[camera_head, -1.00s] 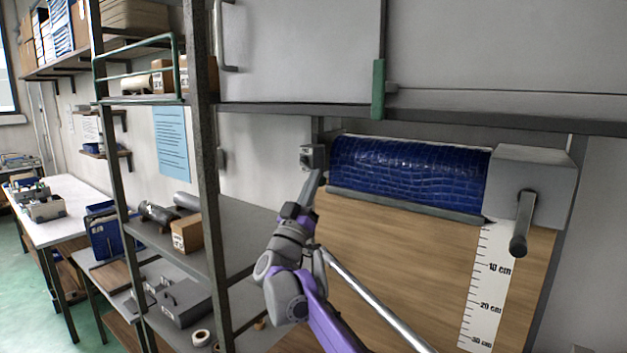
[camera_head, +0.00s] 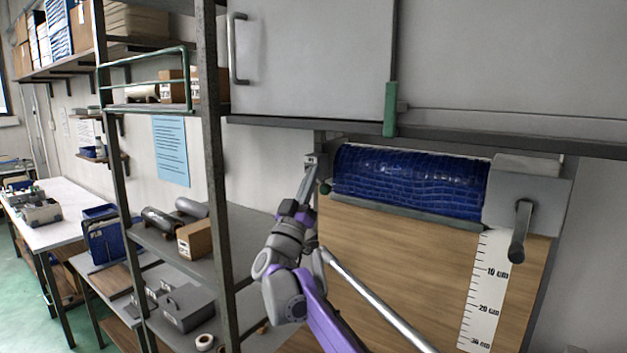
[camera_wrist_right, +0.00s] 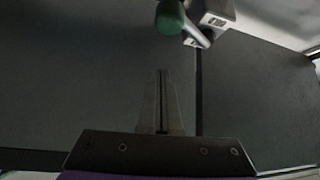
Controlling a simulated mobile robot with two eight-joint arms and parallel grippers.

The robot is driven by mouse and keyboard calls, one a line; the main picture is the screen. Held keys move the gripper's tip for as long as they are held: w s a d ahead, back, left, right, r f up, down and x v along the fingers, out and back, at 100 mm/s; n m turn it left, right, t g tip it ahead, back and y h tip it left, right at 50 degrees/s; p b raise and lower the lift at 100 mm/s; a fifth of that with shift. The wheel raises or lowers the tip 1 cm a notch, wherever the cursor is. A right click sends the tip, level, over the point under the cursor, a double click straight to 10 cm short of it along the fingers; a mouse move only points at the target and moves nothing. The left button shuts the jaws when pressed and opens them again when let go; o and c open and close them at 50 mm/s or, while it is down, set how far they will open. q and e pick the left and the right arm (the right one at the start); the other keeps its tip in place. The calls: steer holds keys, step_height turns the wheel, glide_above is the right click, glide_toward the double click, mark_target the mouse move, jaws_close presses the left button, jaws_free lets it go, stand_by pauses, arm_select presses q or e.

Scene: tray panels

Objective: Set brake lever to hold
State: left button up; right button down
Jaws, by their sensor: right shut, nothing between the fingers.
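The brake lever shows in the wrist view as a light arm with a green knob (camera_wrist_right: 170,17), reaching from a small grey box (camera_wrist_right: 212,16) with a label. In the head view the green knob (camera_head: 325,188) sits at the left end of the blue roll (camera_head: 410,182). My right gripper (camera_head: 310,166) reaches up just left of the knob, in front of the small box, and partly hides it. Its fingers (camera_wrist_right: 161,76) are shut and empty, with the knob beyond their tips in the wrist view. I cannot tell whether they touch the lever. My left gripper is out of view.
A grey crank (camera_head: 521,232) hangs at the roll's right end. A wooden panel (camera_head: 400,270) with a centimetre scale (camera_head: 486,290) lies below. Grey cabinets (camera_head: 310,60) overhang the roll. A shelf post (camera_head: 213,180) and loaded shelves stand left.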

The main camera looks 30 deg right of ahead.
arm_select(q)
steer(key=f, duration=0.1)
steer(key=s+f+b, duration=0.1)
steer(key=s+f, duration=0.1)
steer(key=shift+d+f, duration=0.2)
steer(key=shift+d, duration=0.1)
arm_select(e)
steer(key=w+f+v, duration=0.1)
steer(key=v, duration=0.6)
steer(key=shift+f, duration=0.2)
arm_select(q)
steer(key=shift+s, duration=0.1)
arm_select(e)
steer(key=shift+s+a, duration=0.1)
steer(key=shift+s, duration=0.05)
